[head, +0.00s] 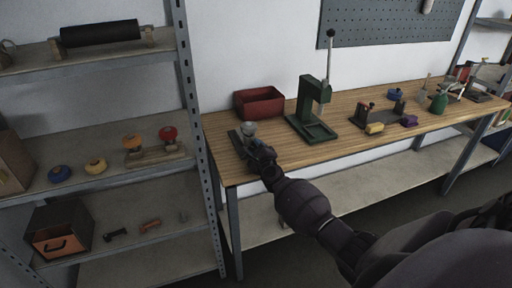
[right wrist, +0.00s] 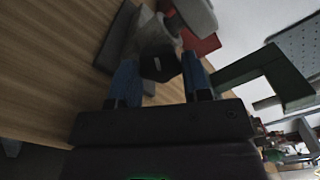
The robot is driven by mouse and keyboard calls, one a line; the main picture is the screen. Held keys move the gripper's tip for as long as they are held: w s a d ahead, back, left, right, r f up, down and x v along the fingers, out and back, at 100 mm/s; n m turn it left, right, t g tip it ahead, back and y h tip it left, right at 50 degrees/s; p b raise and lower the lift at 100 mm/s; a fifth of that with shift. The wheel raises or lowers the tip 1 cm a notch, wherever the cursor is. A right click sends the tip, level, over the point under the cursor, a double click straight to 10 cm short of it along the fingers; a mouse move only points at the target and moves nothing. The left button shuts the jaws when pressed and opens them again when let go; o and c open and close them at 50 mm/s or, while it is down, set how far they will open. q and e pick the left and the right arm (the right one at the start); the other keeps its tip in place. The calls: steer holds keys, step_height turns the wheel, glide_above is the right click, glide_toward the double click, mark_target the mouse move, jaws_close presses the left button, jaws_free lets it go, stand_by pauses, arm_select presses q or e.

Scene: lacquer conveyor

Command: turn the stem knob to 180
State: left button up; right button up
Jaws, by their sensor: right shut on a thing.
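A small grey fixture (head: 249,128) with a rounded pale top stands at the left end of the wooden bench. My right gripper (head: 258,149) reaches it from the front. In the right wrist view, the blue fingers of my right gripper (right wrist: 160,72) are on both sides of a grey knob with a dark six-sided end (right wrist: 159,64), which I take to be the stem knob. The gripper is shut on it. The knob's angle cannot be read, and no scale shows. In the head view the gripper hides the knob. My left gripper is not in view.
On the wooden bench (head: 350,116), a red bin (head: 259,103) stands behind the fixture and a green press (head: 312,110) to its right. Several small tools lie farther right. A metal shelf (head: 100,170) with coloured wheels stands close on the left.

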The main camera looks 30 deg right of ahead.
steer(key=n+p, duration=0.1)
steer(key=n, duration=0.2)
steer(key=shift+n, duration=0.3)
steer(key=n, duration=0.2)
steer(key=shift+n+p, duration=0.35)
steer(key=shift+n, duration=0.05)
steer(key=n+p, duration=0.1)
steer(key=n, duration=0.2)
steer(key=shift+a+n, duration=0.1)
steer(key=shift+n, duration=0.2)
steer(key=n+p, duration=0.1)
steer(key=n, duration=0.3)
steer(key=shift+n, duration=0.3)
steer(key=n+p, duration=0.1)
steer(key=n, duration=0.1)
steer(key=shift+n, duration=0.3)
steer(key=n, duration=0.2)
steer(key=shift+n, duration=0.4)
steer(key=n+p, duration=0.1)
steer(key=n, duration=0.3)
steer(key=shift+n, duration=0.3)
